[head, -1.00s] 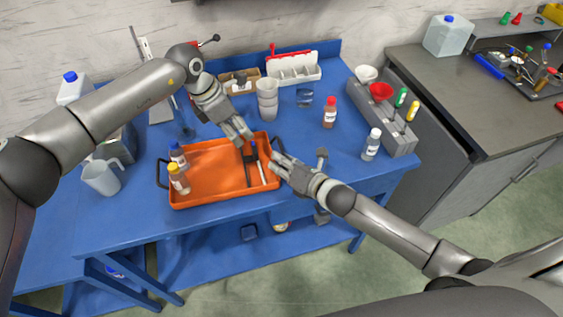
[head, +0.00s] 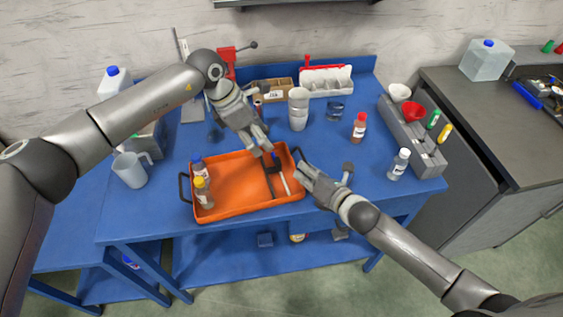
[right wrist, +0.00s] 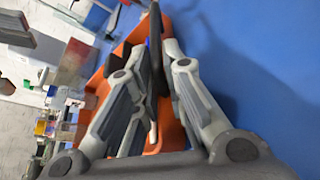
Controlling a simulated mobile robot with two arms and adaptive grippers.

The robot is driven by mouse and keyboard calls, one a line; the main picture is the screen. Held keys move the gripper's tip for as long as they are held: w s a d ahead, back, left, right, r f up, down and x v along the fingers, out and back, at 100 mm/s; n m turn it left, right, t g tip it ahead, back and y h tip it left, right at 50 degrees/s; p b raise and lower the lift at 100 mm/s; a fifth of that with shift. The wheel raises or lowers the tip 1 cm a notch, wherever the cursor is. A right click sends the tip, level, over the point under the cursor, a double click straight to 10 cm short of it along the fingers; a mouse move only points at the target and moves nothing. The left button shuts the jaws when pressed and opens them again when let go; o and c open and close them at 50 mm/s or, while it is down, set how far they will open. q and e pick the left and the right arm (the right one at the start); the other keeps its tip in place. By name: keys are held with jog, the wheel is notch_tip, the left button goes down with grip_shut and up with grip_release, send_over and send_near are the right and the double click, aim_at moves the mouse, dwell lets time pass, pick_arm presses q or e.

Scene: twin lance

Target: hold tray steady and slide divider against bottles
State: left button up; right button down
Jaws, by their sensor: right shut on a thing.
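The orange tray (head: 232,204) lies on the blue table in the head view.
Stacked cups (head: 298,110) and a red-capped bottle (head: 359,128) stand behind the tray. A white-capped bottle (head: 398,164) and a grey rack (head: 412,135) are on the right. A clear jug (head: 131,169) stands left of the tray. The front table edge is close.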

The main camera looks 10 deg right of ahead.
aim_at(276, 161)
pick_arm(q)
jog(key=x, duration=1.2)
grip_shut()
